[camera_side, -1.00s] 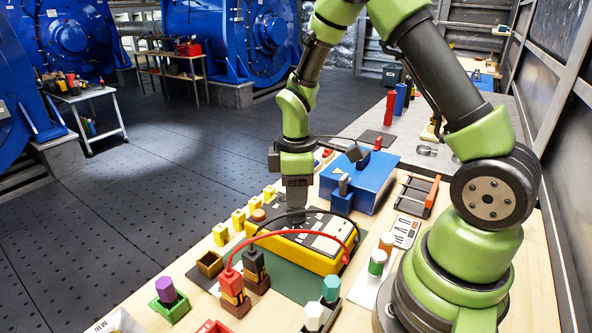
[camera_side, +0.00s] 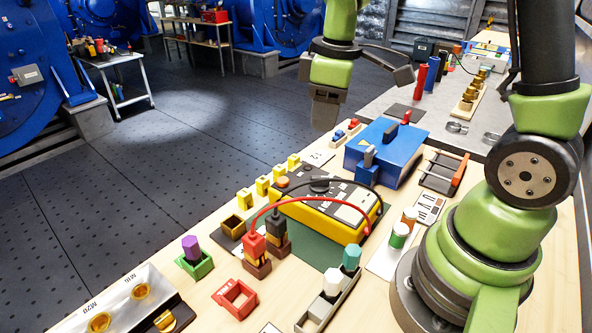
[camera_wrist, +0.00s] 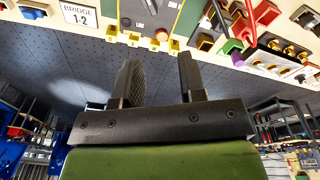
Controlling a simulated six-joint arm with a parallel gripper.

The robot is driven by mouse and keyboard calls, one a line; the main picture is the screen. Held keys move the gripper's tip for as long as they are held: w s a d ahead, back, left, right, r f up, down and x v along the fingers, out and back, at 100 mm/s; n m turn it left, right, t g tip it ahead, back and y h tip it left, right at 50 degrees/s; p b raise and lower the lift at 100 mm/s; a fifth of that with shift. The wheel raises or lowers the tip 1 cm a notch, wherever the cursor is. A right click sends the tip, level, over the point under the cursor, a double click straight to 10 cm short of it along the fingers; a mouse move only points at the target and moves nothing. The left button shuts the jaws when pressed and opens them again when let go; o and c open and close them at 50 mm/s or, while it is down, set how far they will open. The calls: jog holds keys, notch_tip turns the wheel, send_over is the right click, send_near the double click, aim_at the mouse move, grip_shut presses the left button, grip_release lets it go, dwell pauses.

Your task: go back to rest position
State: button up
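My gripper (camera_side: 326,112) hangs in the air in the side view, beyond the yellow meter and left of the blue box. In the wrist view its two dark fingers (camera_wrist: 160,65) stand apart with an empty gap between them. My gripper touches nothing on the bench. The yellow meter (camera_side: 338,220) lies on a green mat (camera_side: 309,252), with a red and a black lead arching over it to a red plug (camera_side: 254,249) and a black plug (camera_side: 275,229).
The blue box (camera_side: 390,148) stands behind the meter. Yellow blocks (camera_side: 262,185) line the left bench edge. A purple peg (camera_side: 191,247) stands in a green holder, near a red square frame (camera_side: 236,297). A grey table with red and blue cylinders (camera_side: 421,78) lies beyond. Air around my gripper is clear.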

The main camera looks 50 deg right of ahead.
jog(key=s+a+r+m+t+y, duration=0.2)
jog(key=s+a+r+m+t, duration=0.4)
jog(key=s+r+m, duration=0.3)
jog(key=shift+s+a+r, duration=0.3)
jog(key=shift+s+r, duration=0.35)
jog(key=shift+s, duration=1.25)
